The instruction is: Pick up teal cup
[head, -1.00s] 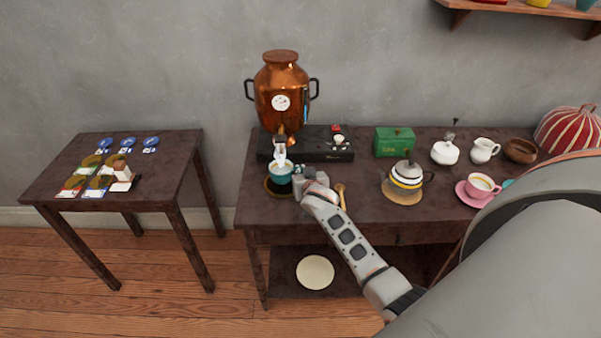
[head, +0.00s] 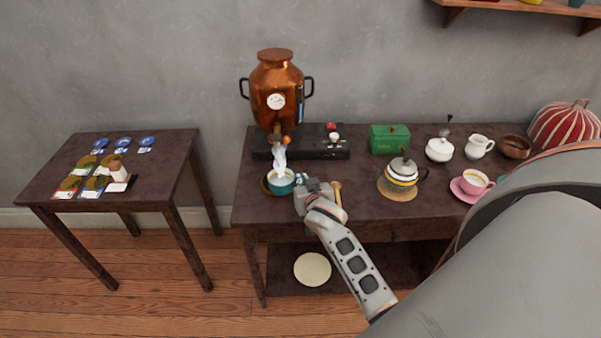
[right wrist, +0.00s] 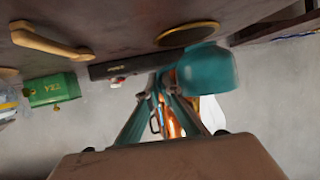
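The teal cup (head: 281,182) is below the spout of the copper urn, upright, with a pale inside. In the head view it sits off-centre to the right over a dark round coaster (head: 264,184). In the right wrist view the cup (right wrist: 207,68) appears apart from the coaster (right wrist: 187,34), held off it. My right gripper (head: 301,186) is at the cup's right side. Its fingers (right wrist: 158,82) are closed together beside the cup, seemingly on its handle, which they hide. My left gripper is not in view.
The copper urn (head: 276,95) stands behind the cup, with white steam (head: 280,160) at its spout. A striped teapot (head: 402,173), green box (head: 389,138) and pink cup (head: 474,181) stand farther right.

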